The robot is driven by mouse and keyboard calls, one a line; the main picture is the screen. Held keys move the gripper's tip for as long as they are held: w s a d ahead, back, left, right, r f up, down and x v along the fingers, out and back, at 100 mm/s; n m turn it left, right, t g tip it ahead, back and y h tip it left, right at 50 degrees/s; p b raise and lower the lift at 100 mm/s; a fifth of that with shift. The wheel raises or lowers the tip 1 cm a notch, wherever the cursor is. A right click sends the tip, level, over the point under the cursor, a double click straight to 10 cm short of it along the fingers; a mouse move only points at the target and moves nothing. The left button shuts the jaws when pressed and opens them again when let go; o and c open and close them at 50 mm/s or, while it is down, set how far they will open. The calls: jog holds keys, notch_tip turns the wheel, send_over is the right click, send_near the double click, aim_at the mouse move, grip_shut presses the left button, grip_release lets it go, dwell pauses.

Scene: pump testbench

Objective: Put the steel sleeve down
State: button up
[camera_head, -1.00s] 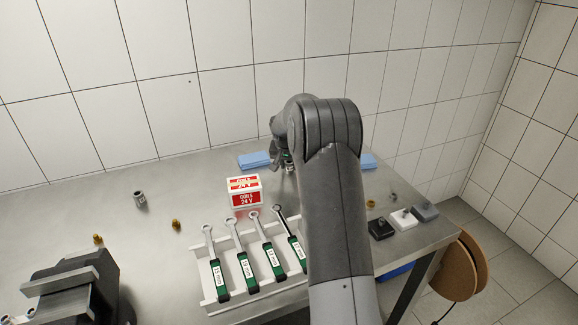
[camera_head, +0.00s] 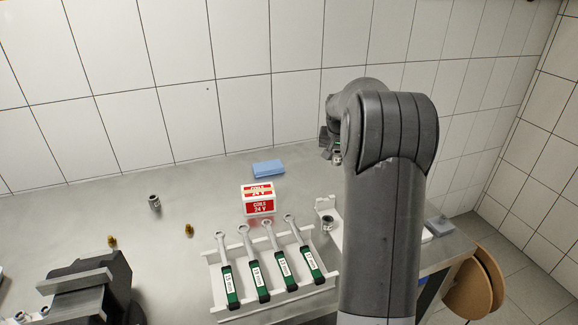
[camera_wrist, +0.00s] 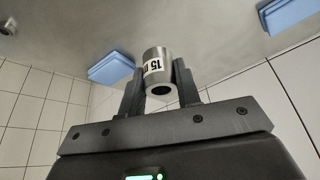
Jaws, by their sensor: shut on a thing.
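My gripper (camera_wrist: 158,76) is shut on a steel sleeve (camera_wrist: 154,60), a short grey metal cylinder with a white label reading "15" and a dark bore. The sleeve sits between the two fingertips in the wrist view. In the head view my gripper (camera_head: 328,140) is near the back wall, right of the red and white box, partly hidden by my arm. The held sleeve (camera_head: 337,158) shows small below it. It looks held above the steel table (camera_head: 120,222), but the exact gap cannot be told.
A white holder (camera_head: 325,204) with a metal cylinder (camera_head: 327,223) stands partly behind my arm. The back left is clear.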

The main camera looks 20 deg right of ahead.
jog(key=w+a+n+y, duration=0.1)
jog(key=w+a+n, duration=0.2)
jog(key=a, duration=0.5)
jog(key=w+a+n+y, duration=0.1)
jog(key=w+a+n, duration=0.15)
jog(key=a, duration=0.55)
jog(key=n+y, duration=0.3)
jog(key=n, duration=0.5)
send_over(191, 198)
jog(key=s+d, duration=0.1)
jog(key=s, duration=0.1)
jog(key=f, duration=0.6)
jog(key=shift+w+f, duration=0.2)
jog(key=shift+w+a+f, duration=0.1)
jog(key=shift+f, duration=2)
jog(key=shift+f, duration=0.1)
jog(key=o, duration=1.1)
